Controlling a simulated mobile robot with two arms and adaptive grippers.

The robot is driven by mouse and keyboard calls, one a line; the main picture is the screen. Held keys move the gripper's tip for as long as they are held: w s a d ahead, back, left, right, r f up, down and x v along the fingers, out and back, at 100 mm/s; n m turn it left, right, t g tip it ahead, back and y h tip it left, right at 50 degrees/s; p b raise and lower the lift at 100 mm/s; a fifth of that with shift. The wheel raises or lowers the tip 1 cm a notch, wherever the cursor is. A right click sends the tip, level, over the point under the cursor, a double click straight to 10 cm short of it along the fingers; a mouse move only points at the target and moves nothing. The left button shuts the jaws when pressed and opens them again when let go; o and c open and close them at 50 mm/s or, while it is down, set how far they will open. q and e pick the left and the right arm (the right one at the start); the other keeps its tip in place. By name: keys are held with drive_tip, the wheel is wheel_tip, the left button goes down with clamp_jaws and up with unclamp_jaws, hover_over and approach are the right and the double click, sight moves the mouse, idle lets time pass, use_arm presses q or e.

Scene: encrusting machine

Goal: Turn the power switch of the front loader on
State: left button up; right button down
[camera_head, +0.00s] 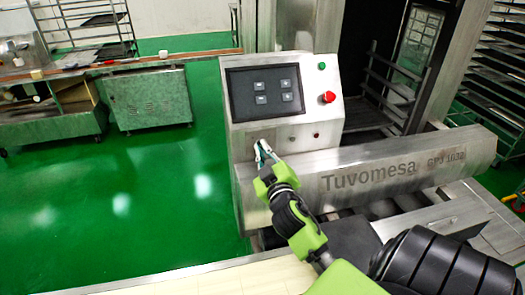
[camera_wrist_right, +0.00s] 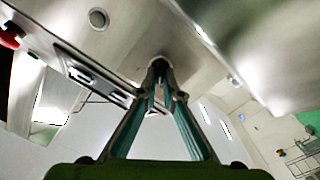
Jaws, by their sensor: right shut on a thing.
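The front loader's slanted metal control panel (camera_head: 315,118) stands in the middle of the head view, above a metal bar lettered "Tuvomesa" (camera_head: 372,178). My right gripper (camera_head: 262,148) reaches the panel's lower left, below the dark screen (camera_head: 263,92). In the right wrist view its two fingers (camera_wrist_right: 158,82) converge and are shut on a small dark knob, the power switch (camera_wrist_right: 158,62), at the panel face. The fingers mostly hide the switch, and its turned position cannot be told. My left gripper is not in view.
A red knob (camera_head: 328,97) and a green button (camera_head: 321,66) sit on the panel's right side. Metal racks (camera_head: 385,85) stand behind at the right. A metal cabinet (camera_head: 148,98) stands at the left. The green floor (camera_head: 160,195) left of the machine is clear.

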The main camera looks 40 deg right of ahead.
drive_tip(key=m, duration=0.3)
drive_tip(key=shift+d+m, duration=0.1)
drive_tip(key=shift+m, duration=0.2)
drive_tip(key=m+p, duration=0.1)
drive_tip(key=m, duration=0.2)
drive_tip(key=shift+s+d+r+m, duration=0.1)
drive_tip(key=shift+m, duration=0.2)
drive_tip(key=m+p, duration=0.1)
drive_tip(key=m, duration=0.3)
drive_tip(key=shift+s+d+m+p, duration=0.1)
drive_tip(key=shift+m+p, duration=0.2)
drive_tip(key=shift+p, duration=0.1)
drive_tip(key=shift+d+m+p, duration=0.1)
drive_tip(key=shift+m+p, duration=0.65)
drive_tip(key=shift+m, duration=1.35)
drive_tip(key=shift+f, duration=0.2)
drive_tip(key=c, duration=2.2)
unclamp_jaws()
wheel_tip(320, 180, up, 10)
